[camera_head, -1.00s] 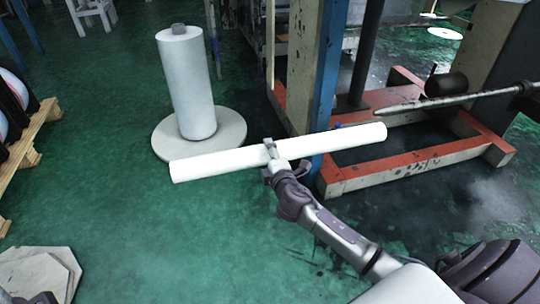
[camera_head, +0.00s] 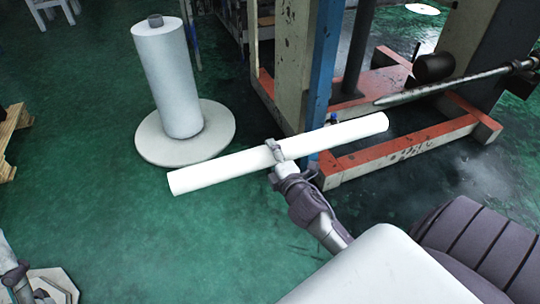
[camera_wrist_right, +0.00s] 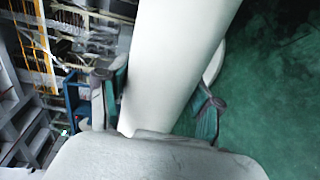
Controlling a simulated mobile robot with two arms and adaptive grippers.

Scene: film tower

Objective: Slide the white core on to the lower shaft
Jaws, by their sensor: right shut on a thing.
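The white core (camera_head: 220,170) is a long tube held across the middle of the head view, its right end higher in the picture. My right gripper (camera_head: 274,150) is shut around its middle; in the right wrist view the core (camera_wrist_right: 175,60) passes between the two fingers (camera_wrist_right: 160,108). The lower shaft (camera_head: 450,85) is a grey rod with a tapered tip, pointing left from the machine. Its tip shows just above the core's right end, apart from it in the picture. Part of my left arm shows at the lower left edge; its fingers are unclear.
A machine frame with an orange-red base (camera_head: 400,150) and a blue post (camera_head: 322,85) stands behind the core. A white roll (camera_head: 168,80) stands upright on a round disc (camera_head: 215,130). A wooden pallet (camera_head: 12,135) is at the left. Green floor is clear at centre left.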

